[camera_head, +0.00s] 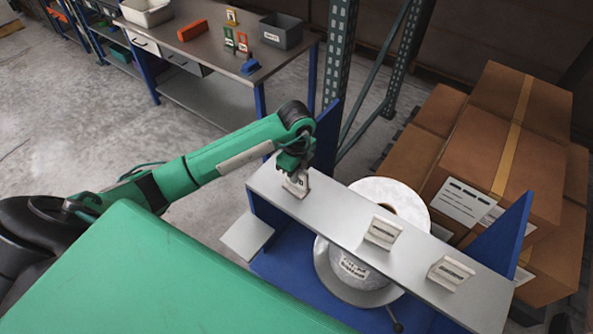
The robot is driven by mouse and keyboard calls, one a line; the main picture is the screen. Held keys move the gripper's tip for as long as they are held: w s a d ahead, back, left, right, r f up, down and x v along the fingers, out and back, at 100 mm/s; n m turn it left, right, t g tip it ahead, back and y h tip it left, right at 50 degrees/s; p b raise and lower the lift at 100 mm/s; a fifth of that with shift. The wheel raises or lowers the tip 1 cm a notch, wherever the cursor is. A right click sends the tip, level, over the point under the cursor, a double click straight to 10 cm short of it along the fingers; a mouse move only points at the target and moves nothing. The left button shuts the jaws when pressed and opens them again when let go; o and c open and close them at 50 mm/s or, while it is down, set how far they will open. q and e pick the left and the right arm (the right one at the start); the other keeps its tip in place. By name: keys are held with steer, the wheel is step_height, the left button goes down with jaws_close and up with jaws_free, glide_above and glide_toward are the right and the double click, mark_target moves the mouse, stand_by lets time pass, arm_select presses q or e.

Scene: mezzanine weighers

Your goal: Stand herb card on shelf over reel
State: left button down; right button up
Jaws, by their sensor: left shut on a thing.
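My left gripper (293,171) is over the left end of the grey shelf (338,217) and is shut on a small pale card (297,187). The card is upright or slightly tilted, with its lower edge at the shelf top; I cannot tell whether it touches. Its print is too small to read, and the jaws hide its top. The shelf spans above a big white reel (408,204), which shows behind and below it. Two similar cards, a middle one (382,232) and a right one (450,272), stand on the shelf. My right gripper is not in view.
Blue side panels (500,236) rise at the shelf's ends. Brown cartons (490,150) are stacked behind at right. A workbench (215,50) at the back holds a grey bin (282,32) and small items. Shelf top between the cards is bare.

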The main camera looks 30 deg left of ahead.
arm_select(q)
steer(key=shift+f, duration=0.1)
steer(key=c, duration=1.9)
jaws_free()
steer(key=o, duration=0.4)
steer(key=shift+r, duration=0.3)
step_height(320, 180, up, 10)
steer(key=b, duration=0.3)
steer(key=shift+f, duration=0.1)
steer(key=shift+r, duration=0.95)
